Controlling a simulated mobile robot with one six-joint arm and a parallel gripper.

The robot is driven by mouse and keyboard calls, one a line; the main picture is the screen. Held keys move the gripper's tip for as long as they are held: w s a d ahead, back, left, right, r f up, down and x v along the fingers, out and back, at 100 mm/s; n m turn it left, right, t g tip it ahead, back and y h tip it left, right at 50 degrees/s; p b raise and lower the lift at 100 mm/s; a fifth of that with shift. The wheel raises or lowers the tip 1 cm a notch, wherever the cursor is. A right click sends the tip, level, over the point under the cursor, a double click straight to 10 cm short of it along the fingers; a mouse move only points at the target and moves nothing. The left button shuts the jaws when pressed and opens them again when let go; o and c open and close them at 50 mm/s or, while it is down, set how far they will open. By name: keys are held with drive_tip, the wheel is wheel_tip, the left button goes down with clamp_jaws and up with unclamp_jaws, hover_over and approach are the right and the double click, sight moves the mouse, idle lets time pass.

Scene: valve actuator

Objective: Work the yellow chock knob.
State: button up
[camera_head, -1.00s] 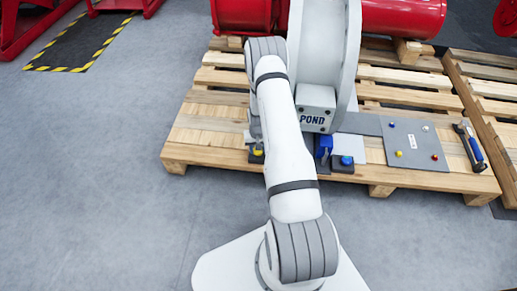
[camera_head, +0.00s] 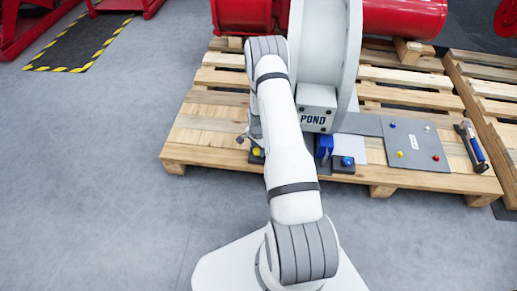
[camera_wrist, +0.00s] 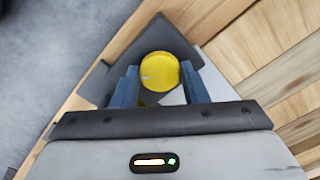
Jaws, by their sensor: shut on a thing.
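The yellow chock knob (camera_wrist: 160,71) is round, with a small pale mark on its face, and sits on a dark grey plate (camera_wrist: 150,35). My gripper (camera_wrist: 159,68) has its two blue fingers on either side of the knob, shut on it. In the head view the yellow knob (camera_head: 257,152) shows at the pallet's front edge, just left of my white arm. My fingers are mostly hidden behind the arm there.
A blue knob (camera_head: 347,161) on a dark block and a blue part (camera_head: 324,148) stand right of my arm. A grey panel (camera_head: 414,165) with several coloured knobs and a tool (camera_head: 471,145) lie farther right on the wooden pallet (camera_head: 205,130).

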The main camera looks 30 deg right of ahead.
sight(258, 150)
drive_tip(key=m, duration=0.4)
drive_tip(key=shift+s+d+m, duration=0.1)
drive_tip(key=shift+d+m, duration=0.05)
drive_tip(key=shift+m, duration=1.75)
drive_tip(key=shift+s, duration=0.1)
drive_tip(key=o, duration=1)
drive_tip(key=shift+r+p, duration=1.25)
drive_tip(key=shift+r, duration=2.6)
